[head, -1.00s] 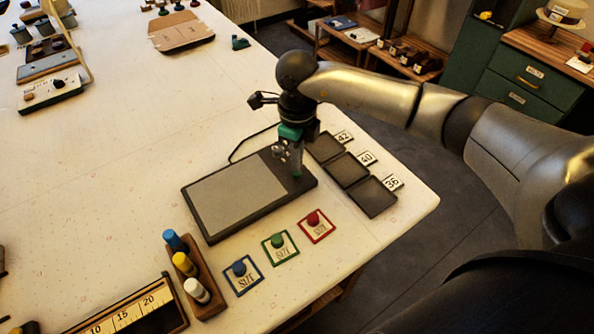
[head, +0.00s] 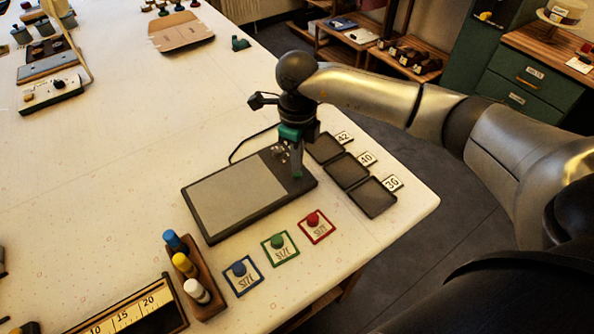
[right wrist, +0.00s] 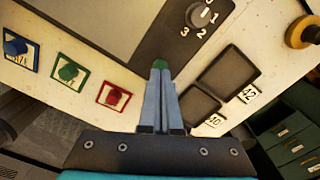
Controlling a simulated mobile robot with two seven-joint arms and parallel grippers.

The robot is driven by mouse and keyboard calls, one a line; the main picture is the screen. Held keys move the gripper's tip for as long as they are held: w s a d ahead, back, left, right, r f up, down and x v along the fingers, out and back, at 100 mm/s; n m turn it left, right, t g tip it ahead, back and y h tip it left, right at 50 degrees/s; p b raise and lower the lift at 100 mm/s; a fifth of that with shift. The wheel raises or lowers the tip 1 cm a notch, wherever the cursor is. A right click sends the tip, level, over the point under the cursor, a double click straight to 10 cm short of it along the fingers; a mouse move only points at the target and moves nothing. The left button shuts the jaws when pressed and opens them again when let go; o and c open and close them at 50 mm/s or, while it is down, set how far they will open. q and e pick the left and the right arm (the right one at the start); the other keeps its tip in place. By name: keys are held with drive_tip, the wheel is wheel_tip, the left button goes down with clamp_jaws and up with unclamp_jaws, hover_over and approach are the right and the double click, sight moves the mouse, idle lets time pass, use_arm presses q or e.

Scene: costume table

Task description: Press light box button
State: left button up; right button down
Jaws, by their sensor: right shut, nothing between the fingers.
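The light box (head: 235,195) is a flat dark panel with a pale grey screen, lying on the table. It also shows in the right wrist view (right wrist: 150,45). My right gripper (head: 297,174) points down at the right end of its dark frame, with its fingers shut and empty. In the right wrist view, a small green button (right wrist: 160,64) shows right at the fingertips (right wrist: 161,72), partly hidden by them. I cannot tell if they touch it. A dial (right wrist: 200,16) with numbers sits farther along the frame. My left gripper is not in view.
Dark square trays (head: 373,197) with number tags lie right of the light box. Blue (head: 241,275), green (head: 279,248) and red (head: 316,226) framed cards with knobs lie in front. A wooden rack (head: 207,287) holds coloured pegs.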

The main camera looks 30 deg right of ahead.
drive_tip(key=shift+f+b, duration=0.85)
drive_tip(key=shift+f, duration=0.15)
idle(0.4)
drive_tip(key=shift+r, duration=0.2)
drive_tip(key=shift+r+p, duration=2.6)
drive_tip(key=shift+r, duration=0.75)
drive_tip(key=shift+f, duration=0.1)
